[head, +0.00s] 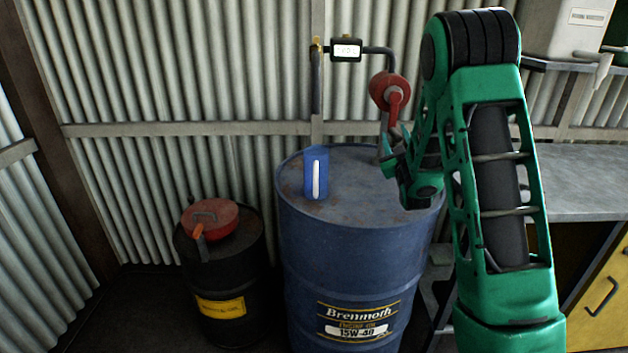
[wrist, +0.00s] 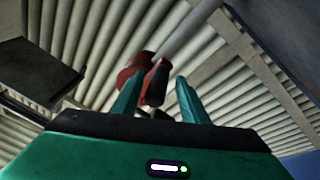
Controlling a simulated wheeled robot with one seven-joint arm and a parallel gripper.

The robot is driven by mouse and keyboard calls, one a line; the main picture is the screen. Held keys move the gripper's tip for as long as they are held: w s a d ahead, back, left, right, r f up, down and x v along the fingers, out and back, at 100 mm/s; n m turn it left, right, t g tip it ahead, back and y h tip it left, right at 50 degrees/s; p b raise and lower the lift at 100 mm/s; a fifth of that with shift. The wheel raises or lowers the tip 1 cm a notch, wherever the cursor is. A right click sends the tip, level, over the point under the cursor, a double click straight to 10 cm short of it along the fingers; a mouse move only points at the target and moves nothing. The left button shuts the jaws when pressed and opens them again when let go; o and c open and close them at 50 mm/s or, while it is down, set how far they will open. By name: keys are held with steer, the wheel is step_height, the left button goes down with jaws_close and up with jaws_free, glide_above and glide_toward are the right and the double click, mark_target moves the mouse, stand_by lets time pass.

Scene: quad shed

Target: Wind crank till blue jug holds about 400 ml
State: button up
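The blue jug (head: 308,172) stands upright on the blue drum (head: 350,250), with a pale vertical strip on its side; its fill level is unreadable. A dark spout pipe (head: 316,80) hangs above it. The red pump (head: 390,90) carries a red crank arm (head: 394,108) pointing down. My gripper (head: 388,158) is just below the crank, partly hidden by my own arm. In the wrist view my gripper (wrist: 160,82) has its two fingers apart. The dark crank grip (wrist: 156,80) appears between the fingertips, with visible gaps; I cannot tell its exact depth.
A small meter box (head: 345,49) sits on the pipe; its reading is too small to tell. A black drum (head: 222,270) with a red lidded can or funnel (head: 210,222) stands at left. A grey workbench (head: 580,180) is at right, and corrugated wall lies behind.

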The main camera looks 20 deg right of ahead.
steer(key=c, duration=0.8)
steer(key=o, duration=0.9)
steer(key=s+a, duration=0.1)
steer(key=s, duration=0.5)
steer(key=s+a, duration=0.1)
steer(key=s, duration=0.2)
steer(key=shift+s+a, duration=0.35)
